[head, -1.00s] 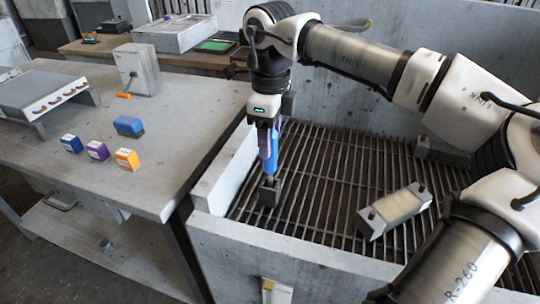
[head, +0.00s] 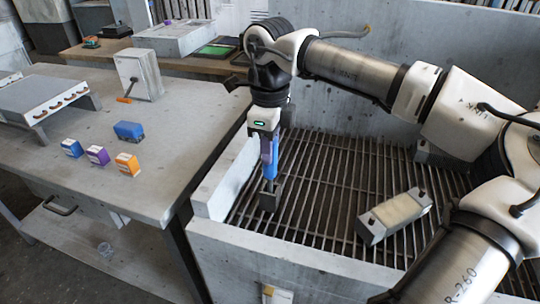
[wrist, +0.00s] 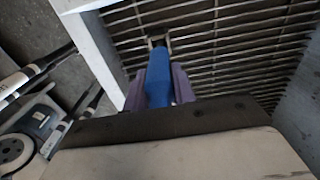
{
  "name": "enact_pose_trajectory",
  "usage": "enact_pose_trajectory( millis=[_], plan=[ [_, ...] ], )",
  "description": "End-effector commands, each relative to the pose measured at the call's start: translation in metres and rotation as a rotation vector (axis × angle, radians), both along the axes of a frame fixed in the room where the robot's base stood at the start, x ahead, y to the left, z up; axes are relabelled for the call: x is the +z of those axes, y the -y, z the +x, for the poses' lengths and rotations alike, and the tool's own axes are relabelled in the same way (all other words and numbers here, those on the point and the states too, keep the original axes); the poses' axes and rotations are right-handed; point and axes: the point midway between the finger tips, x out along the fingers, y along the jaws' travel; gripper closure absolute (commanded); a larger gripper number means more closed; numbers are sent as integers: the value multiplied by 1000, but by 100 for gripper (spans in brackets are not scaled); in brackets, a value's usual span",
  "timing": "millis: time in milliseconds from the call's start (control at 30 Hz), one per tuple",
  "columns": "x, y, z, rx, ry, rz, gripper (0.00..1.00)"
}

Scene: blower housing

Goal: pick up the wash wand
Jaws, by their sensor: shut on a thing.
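The wash wand (head: 270,168) is a slim blue piece standing roughly upright over the metal grate of the wash basin. A dark block (head: 269,198) is at its lower end, at the grate; I cannot tell whether it is a holder or part of the wand. My gripper (head: 268,150) points down from above and is shut on the wand's upper part. In the wrist view the blue wand (wrist: 159,78) lies between my two purple fingers, with a small bracket-like end (wrist: 158,42) beyond it over the bars. The wand's top is hidden by my gripper.
The basin wall (head: 222,180) runs close to the left of the wand. A pale block with dark ends (head: 396,216) lies on the grate to the right. The workbench (head: 165,185) on the left carries several small boxes. The grate between is clear.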

Motion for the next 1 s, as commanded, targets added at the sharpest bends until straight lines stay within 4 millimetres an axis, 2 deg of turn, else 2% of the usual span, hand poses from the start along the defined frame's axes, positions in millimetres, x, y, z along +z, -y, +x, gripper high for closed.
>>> enact_pose_trajectory(
  millis=[167,367,567,800,1000],
  plan=[
    [7,0,0,0,2,-1,100],
    [32,0,0,-1,3,1,100],
    [76,-1,1,0,4,0,100],
    [141,-1,1,0,4,2,100],
    [185,-1,0,1,0,2,100]
  ],
)
